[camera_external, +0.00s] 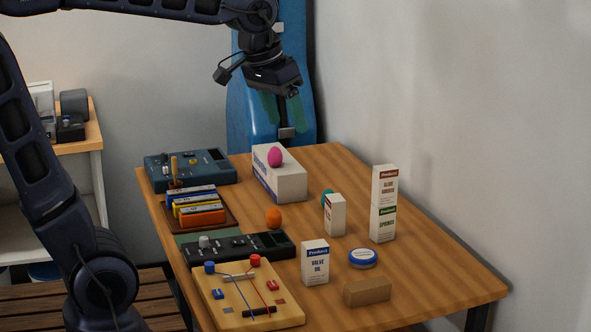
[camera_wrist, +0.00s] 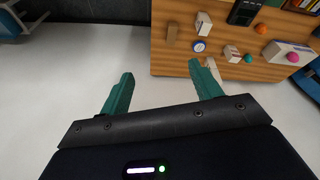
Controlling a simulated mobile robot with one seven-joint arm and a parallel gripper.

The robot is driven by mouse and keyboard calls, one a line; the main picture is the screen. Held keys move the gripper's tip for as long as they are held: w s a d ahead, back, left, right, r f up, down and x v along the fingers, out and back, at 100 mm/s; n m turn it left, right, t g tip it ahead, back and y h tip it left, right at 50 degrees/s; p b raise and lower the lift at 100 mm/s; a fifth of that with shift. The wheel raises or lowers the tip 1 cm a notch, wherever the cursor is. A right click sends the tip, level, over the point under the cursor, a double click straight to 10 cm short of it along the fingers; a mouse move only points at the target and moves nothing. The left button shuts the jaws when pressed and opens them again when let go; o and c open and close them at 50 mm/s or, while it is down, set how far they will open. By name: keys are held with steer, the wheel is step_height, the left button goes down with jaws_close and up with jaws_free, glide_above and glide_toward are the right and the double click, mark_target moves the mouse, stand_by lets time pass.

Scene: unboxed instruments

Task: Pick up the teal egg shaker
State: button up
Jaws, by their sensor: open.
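The teal egg shaker (camera_external: 325,197) is on the wooden table, mostly hidden in the external view behind a small white box (camera_external: 335,215). In the wrist view the teal egg shaker (camera_wrist: 249,59) shows beside that small white box (camera_wrist: 231,52). My gripper (camera_external: 283,109) is open and empty, high above the far end of the table. Its green fingers also show in the wrist view (camera_wrist: 161,76), spread apart, with the egg off to their upper right.
A pink egg (camera_external: 275,156) rests on a long white box (camera_external: 283,183). An orange egg (camera_external: 273,217) is left of the teal one.

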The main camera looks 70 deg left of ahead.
steer(key=w+a+n+g, duration=0.1)
steer(key=w+a+n, duration=0.3)
steer(key=w+a, duration=1)
steer(key=n+g, duration=0.3)
steer(key=n, duration=0.7)
glide_above(328, 189)
steer(key=f, duration=3.3)
steer(key=shift+a, duration=0.35)
steer(key=shift+s+a+f, duration=0.1)
steer(key=shift+a+f, duration=0.2)
steer(key=shift+f, duration=0.25)
step_height(328, 189, down, 5)
steer(key=shift+r, duration=0.1)
steer(key=shift+d+f, duration=0.2)
steer(key=shift+f, duration=0.75)
steer(key=shift+d+f, duration=0.15)
steer(key=shift+f, duration=0.75)
steer(key=shift+d+f, duration=0.2)
steer(key=shift+f, duration=0.75)
steer(key=c, duration=1.1)
